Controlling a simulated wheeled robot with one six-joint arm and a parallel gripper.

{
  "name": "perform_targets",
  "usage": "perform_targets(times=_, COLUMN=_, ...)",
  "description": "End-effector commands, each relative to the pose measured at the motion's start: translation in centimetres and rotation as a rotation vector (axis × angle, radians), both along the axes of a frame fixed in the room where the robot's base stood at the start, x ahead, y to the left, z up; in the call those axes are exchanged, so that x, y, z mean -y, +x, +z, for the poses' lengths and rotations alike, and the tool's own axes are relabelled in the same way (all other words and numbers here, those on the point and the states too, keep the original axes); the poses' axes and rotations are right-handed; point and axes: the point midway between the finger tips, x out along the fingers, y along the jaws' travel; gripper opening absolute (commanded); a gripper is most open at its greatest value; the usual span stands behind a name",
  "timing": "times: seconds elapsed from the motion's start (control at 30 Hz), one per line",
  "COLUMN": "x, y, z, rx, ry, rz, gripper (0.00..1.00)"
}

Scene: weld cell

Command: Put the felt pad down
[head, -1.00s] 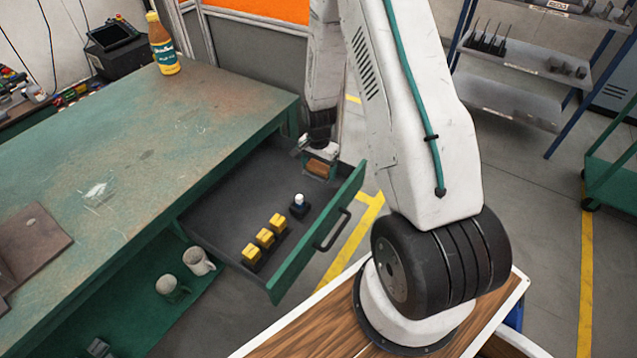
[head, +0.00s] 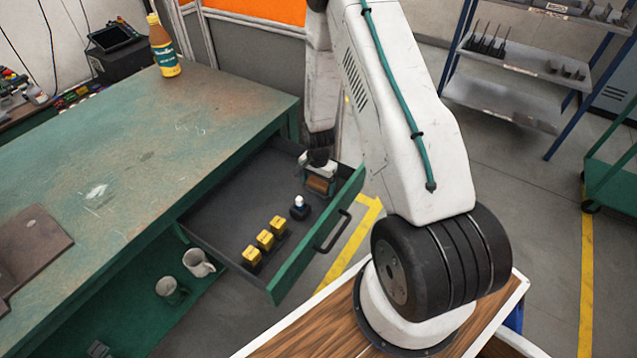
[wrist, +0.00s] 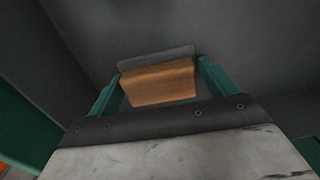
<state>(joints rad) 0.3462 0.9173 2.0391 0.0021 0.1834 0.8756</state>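The felt pad (wrist: 158,82) is a block with a wood-brown body and a grey layer along its far edge. In the wrist view it sits between the two green fingers of my gripper (wrist: 160,88), which are shut on its sides. In the head view the felt pad (head: 318,185) shows as a small brown patch under my gripper (head: 319,182), inside the open drawer (head: 222,218) at its far right end. The pad is low in the drawer; I cannot tell whether it touches the drawer floor.
Several yellow blocks (head: 265,240) and a dark piece with a white top (head: 299,207) stand along the drawer's front. The drawer's middle and back are clear. The green workbench (head: 150,150) is to the left, with a bottle (head: 163,47). Mugs (head: 198,262) are below.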

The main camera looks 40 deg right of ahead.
Motion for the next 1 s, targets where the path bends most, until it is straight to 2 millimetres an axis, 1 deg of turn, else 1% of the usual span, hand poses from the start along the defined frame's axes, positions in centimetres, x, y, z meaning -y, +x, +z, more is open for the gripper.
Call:
perform_targets(times=0.33, x=0.1, y=-0.3, z=-0.2, rx=-0.004, ry=0.002, rz=0.000, gripper=1.00)
perform_targets(times=0.47, x=0.1, y=-0.2, z=0.6, rx=-0.003, ry=0.001, rz=0.000, gripper=1.00)
perform_targets(times=0.57, x=0.0, y=-0.1, z=2.3, rx=-0.001, ry=0.000, rz=0.001, gripper=1.00)
perform_targets(times=0.8, x=0.0, y=0.0, z=7.6, rx=0.001, ry=-0.001, rz=0.002, gripper=1.00)
perform_targets(times=0.9, x=0.0, y=-0.1, z=9.5, rx=0.001, ry=-0.001, rz=0.001, gripper=1.00)
perform_targets(times=1.0, x=0.0, y=-0.1, z=11.0, rx=0.000, ry=0.000, rz=0.001, gripper=1.00)
